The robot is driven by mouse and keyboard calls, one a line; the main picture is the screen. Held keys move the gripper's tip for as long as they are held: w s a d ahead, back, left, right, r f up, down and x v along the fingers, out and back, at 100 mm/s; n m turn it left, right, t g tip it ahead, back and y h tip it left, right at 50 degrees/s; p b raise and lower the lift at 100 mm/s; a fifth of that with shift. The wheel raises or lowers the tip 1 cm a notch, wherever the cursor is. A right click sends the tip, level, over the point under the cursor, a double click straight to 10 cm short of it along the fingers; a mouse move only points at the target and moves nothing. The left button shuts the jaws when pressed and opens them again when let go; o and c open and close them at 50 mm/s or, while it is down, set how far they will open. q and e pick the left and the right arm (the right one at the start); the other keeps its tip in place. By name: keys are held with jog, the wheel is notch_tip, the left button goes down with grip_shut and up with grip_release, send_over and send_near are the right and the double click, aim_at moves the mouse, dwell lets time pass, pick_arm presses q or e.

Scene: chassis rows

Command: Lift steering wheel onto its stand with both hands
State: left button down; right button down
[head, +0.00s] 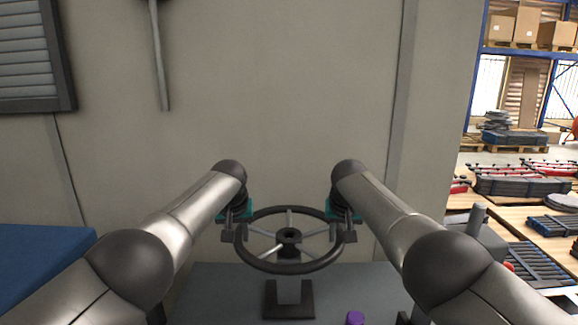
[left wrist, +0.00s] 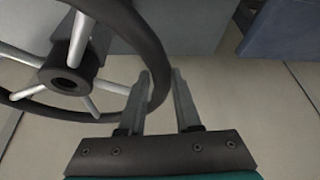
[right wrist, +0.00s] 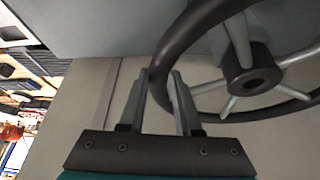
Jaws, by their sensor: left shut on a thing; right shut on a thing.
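The steering wheel (head: 288,267) has a dark round rim, silver spokes and a dark hub, and is held fairly level at the middle of the head view. My left gripper (head: 240,233) is shut on the left side of its rim, and my right gripper (head: 344,233) on the right side. In the left wrist view the rim (left wrist: 158,62) runs between the fingers; the right wrist view shows the rim (right wrist: 163,62) likewise.
The stand is on a grey table (head: 225,290). A purple object (head: 355,318) is at its front edge, right of the stand. A blue surface (head: 40,262) lies to the left. A plain wall (head: 285,100) is behind. Shelving and benches with parts are far right.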

pick_arm(q)
jog(key=shift+a+f, duration=0.3)
jog(key=shift+a, duration=0.15)
pick_arm(e)
jog(key=shift+d+f, duration=0.25)
jog(key=shift+d, duration=0.15)
pick_arm(q)
jog(key=c, duration=0.5)
grip_release()
jog(key=shift+d, duration=0.1)
pick_arm(e)
jog(key=shift+a, duration=0.1)
pick_arm(q)
jog(key=shift+f, duration=0.2)
pick_arm(e)
jog(key=c, duration=1)
grip_release()
pick_arm(q)
jog(key=shift+d+r, duration=0.15)
pick_arm(e)
jog(key=o, duration=0.4)
jog(key=shift+a, duration=0.1)
pick_arm(q)
jog(key=shift+o, duration=0.5)
pick_arm(e)
jog(key=shift+o, duration=1)
jog(key=shift+a, duration=0.1)
